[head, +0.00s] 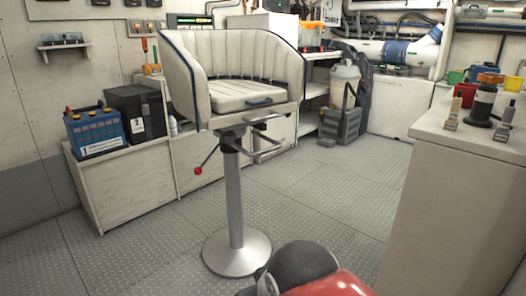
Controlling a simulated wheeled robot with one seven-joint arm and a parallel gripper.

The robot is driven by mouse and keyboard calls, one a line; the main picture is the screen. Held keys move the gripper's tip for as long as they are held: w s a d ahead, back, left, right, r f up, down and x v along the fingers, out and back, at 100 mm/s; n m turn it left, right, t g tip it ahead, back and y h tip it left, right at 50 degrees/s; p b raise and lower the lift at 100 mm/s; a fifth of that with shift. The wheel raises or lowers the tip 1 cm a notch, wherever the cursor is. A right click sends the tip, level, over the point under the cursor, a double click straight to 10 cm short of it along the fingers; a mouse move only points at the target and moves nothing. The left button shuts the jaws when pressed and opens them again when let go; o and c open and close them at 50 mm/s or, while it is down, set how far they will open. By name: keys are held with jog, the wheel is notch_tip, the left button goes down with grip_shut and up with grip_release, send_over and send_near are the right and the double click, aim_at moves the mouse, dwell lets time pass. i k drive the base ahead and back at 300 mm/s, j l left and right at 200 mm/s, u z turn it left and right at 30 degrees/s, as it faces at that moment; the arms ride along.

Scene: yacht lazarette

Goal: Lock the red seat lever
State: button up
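A white helm seat (228,90) with dark piping stands on a grey metal post (235,205) with a round base plate on the floor. Under the seat, a thin dark lever sticks out to the lower left and ends in a small red knob (198,171). The knob hangs free in the air to the left of the post. Whether the lever is locked cannot be told. A red and dark grey rounded shape at the bottom edge seems to be part of my arm. My gripper's fingers do not show.
A low white locker (125,185) at the left bears a blue battery (95,132) and a black box (138,112). A white counter (455,190) with tools stands at the right. A grey caddy (340,124) sits behind. The tread-plate floor (330,205) right of the post is clear.

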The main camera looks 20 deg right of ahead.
aim_at(198, 170)
jog(key=i+j+u, duration=0.3)
jog(key=i, duration=0.15)
jog(key=i+u, duration=0.3)
jog(key=i, duration=0.15)
